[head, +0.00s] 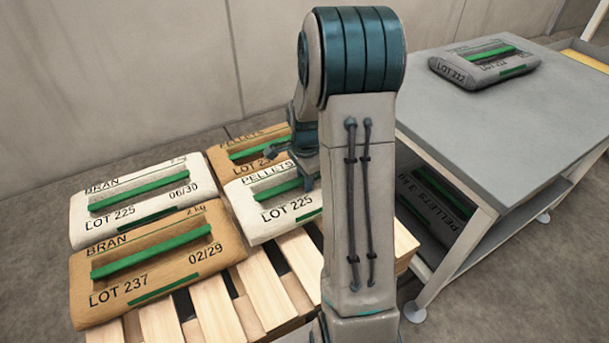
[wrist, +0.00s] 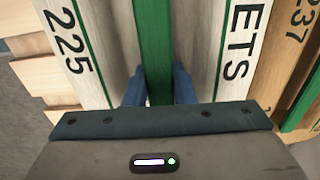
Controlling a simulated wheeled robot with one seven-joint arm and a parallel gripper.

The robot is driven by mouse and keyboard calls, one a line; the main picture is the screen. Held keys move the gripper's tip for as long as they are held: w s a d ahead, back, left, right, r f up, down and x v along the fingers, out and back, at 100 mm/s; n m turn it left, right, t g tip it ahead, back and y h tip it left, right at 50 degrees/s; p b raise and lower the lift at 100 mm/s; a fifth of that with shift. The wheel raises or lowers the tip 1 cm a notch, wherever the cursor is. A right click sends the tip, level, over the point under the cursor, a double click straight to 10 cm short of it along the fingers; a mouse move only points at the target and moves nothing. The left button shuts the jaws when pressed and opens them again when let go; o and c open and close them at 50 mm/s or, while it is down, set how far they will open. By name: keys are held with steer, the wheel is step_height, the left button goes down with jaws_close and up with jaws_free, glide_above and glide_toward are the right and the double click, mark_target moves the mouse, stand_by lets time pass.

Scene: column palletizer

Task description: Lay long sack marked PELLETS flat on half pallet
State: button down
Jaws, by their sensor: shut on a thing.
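A white sack marked PELLETS, LOT 225 (head: 268,212) lies level over the wooden half pallet (head: 262,288), right of the two BRAN sacks. Whether its underside rests fully on the boards is hard to tell. My gripper (head: 309,178) is at its right part, partly hidden by my arm. In the wrist view my gripper (wrist: 159,88) is shut on the green handle strip (wrist: 152,30) of the white PELLETS sack (wrist: 205,40). A brown PELLETS sack (head: 222,160) lies just behind the white one.
A white BRAN sack (head: 88,205) and a brown BRAN sack (head: 90,270) lie on the pallet's left. The front slats are bare. A grey table (head: 480,130) stands at right, with a grey sack (head: 480,68) on top and another (head: 430,205) on its lower shelf.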

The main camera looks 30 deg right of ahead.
steer(key=shift+w+f+b, duration=0.1)
steer(key=shift+f+b, duration=0.35)
steer(key=shift+f, duration=1.15)
steer(key=shift+f, duration=0.15)
steer(key=c, duration=1.2)
jaws_free()
steer(key=shift+f, duration=0.1)
step_height(320, 180, up, 12)
steer(key=p, duration=0.3)
steer(key=shift+p, duration=0.3)
steer(key=s+a+r+n, duration=0.3)
steer(key=s+a+n, duration=0.4)
steer(key=s+n, duration=0.2)
steer(key=s+a+r+n+t, duration=0.1)
steer(key=s+a+r+n, duration=0.2)
steer(key=s+a+n, duration=0.4)
steer(key=s+n, duration=0.1)
steer(key=s, duration=0.2)
steer(key=shift+r+n, duration=0.35)
steer(key=shift+n, duration=0.05)
